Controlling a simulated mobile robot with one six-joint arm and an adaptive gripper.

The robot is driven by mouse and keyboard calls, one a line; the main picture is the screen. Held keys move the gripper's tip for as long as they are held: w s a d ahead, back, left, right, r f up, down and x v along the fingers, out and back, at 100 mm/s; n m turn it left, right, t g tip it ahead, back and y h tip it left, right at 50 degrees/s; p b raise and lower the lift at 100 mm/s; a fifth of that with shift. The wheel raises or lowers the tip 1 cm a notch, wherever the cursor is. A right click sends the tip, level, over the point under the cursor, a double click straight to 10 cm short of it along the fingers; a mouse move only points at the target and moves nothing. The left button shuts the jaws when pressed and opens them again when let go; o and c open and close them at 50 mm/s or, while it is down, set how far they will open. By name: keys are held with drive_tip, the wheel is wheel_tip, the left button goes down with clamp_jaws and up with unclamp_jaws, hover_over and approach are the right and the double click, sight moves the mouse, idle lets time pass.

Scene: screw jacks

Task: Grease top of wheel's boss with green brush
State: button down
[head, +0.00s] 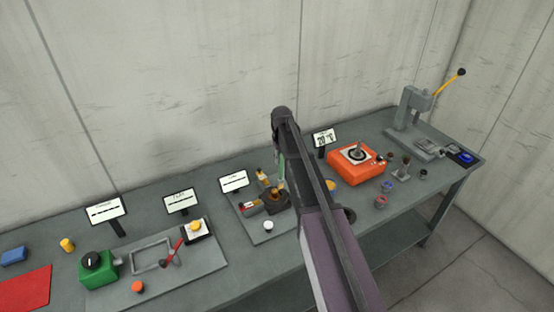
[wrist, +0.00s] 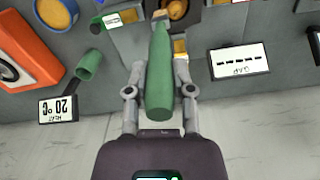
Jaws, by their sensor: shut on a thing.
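My gripper (wrist: 160,92) is shut on the green brush (wrist: 159,75), around its handle. In the wrist view the brush's tan tip (wrist: 160,15) points to the top edge, by a dark wheel with an orange-brown middle (wrist: 177,8). Whether the tip touches the boss I cannot tell. In the head view the green brush (head: 281,166) hangs nearly upright under my arm's end, above the dark wheel (head: 285,203) with its brown boss (head: 277,194). My arm hides most of the gripper there.
The wheel's grey plate (head: 246,225) carries orange-yellow pieces and a white knob (head: 268,225). A label sign (head: 234,181) stands behind. An orange heater (head: 356,167) stands to the right, a green box (head: 97,270) to the left. A green tube (wrist: 88,65) shows in the wrist view.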

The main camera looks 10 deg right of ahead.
drive_tip(key=shift+s+a+r, duration=0.15)
drive_tip(key=shift+s+a, duration=0.1)
drive_tip(key=shift+a, duration=0.1)
drive_tip(key=s+a, duration=0.1)
drive_tip(key=a, duration=0.3)
drive_tip(key=d, duration=0.1)
drive_tip(key=w+d+p, duration=0.1)
drive_tip(key=d, duration=0.1)
drive_tip(key=d+r, duration=0.1)
drive_tip(key=shift+w+d, duration=0.35)
drive_tip(key=shift+d, duration=0.05)
wheel_tip(320, 180, up, 2)
drive_tip(key=shift+s+r+p, duration=0.15)
drive_tip(key=shift+r+p, duration=0.05)
drive_tip(key=shift+p, duration=1.05)
wheel_tip(320, 180, up, 4)
drive_tip(key=p, duration=0.4)
drive_tip(key=shift+f, duration=0.25)
